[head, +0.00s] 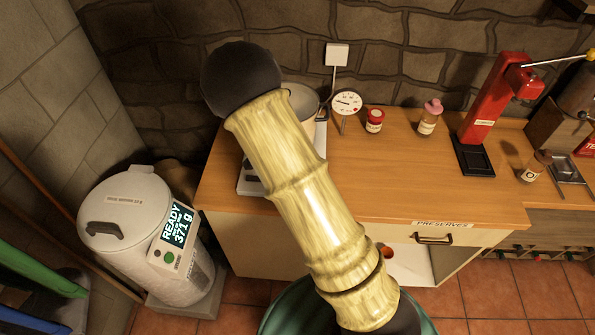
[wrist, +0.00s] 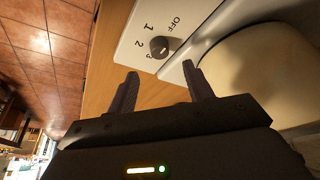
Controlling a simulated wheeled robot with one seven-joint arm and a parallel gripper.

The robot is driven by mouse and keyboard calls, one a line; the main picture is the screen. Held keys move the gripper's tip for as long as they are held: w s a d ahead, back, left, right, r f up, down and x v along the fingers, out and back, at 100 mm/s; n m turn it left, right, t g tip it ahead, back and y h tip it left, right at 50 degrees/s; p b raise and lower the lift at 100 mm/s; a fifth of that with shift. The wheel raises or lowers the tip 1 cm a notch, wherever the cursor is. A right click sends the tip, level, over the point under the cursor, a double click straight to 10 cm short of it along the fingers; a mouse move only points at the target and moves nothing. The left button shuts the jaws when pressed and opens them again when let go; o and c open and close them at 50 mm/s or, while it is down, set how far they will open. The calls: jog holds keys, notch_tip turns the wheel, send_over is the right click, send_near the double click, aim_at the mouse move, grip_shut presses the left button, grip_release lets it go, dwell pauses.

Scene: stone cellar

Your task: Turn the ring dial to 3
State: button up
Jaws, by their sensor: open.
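The ring dial (wrist: 158,46) is a small dark round knob on a white panel in the wrist view. The marks OFF, 1, 2 and 3 run around it, with the 3 close to the knob's lower edge. A small light mark shows on the knob, but I cannot tell for sure which number it points to. My gripper (wrist: 160,73) is open and empty, its two dark fingers spread just short of the dial and apart from it.
On the wooden counter (head: 360,185) stand a round gauge (head: 346,103), a red jar (head: 375,120), a pink-topped bottle (head: 430,117) and a red press (head: 492,105). A white machine (head: 130,215) reading READY stands left.

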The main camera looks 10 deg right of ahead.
jog(key=p+x, duration=0.1)
jog(key=x, duration=0.6)
jog(key=shift+f+p, duration=0.25)
jog(key=shift+p, duration=0.05)
jog(key=c, duration=1)
jog(key=shift+o, duration=0.2)
